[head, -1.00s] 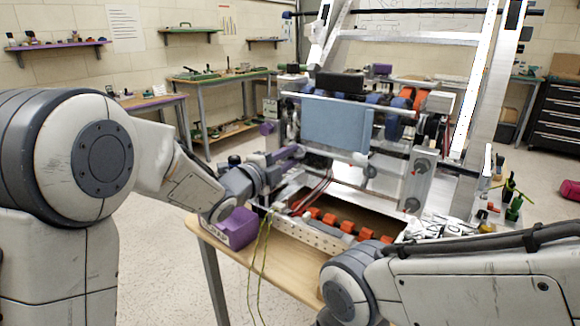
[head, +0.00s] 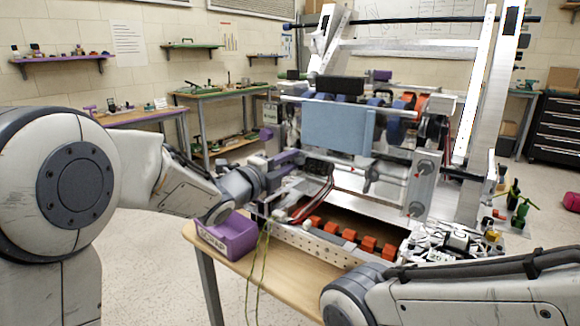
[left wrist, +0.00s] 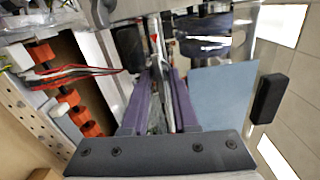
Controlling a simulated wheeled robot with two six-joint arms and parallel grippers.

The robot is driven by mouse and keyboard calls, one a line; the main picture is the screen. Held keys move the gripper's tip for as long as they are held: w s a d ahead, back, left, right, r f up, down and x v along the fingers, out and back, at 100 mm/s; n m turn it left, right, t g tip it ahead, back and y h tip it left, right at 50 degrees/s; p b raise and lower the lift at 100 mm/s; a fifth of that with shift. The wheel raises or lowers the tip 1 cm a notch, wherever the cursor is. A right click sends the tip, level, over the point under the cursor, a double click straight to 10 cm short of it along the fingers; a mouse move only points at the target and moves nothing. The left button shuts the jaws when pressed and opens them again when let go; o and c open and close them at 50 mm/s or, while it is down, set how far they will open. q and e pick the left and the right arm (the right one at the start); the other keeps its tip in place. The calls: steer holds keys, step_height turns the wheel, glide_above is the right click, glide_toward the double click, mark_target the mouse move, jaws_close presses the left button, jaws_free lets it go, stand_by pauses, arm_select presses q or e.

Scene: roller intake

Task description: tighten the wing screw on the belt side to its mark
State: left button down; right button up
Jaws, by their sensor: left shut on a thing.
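My left gripper (head: 292,157) has purple fingers and reaches the left end of the roller intake (head: 390,155). In the left wrist view its fingers (left wrist: 160,82) lie close together around a narrow grey part, which seems to be the wing screw; the fingers hide most of it. A small red mark (left wrist: 154,37) shows just beyond the fingertips. I cannot read how the screw stands against its mark. On the right side plate (head: 422,180) there are round grey knobs with red marks. My right gripper is out of view; only its arm shows at lower right.
A purple bin (head: 228,236) stands on the wooden table (head: 290,262) below my left gripper. A blue panel (head: 335,127) hangs on the intake. Red and black wires (head: 318,205) run beside the gripper. Bottles and loose parts lie at the right.

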arm_select(q)
steer(key=c, duration=0.9)
jaws_free()
steer(key=shift+r, duration=0.1)
steer(key=shift+s+a, duration=0.2)
steer(key=shift+s, duration=0.05)
steer(key=b+v, duration=0.1)
steer(key=v, duration=0.5)
steer(key=shift+s+a+b, duration=0.1)
steer(key=shift+s+b, duration=0.05)
steer(key=shift+b, duration=0.2)
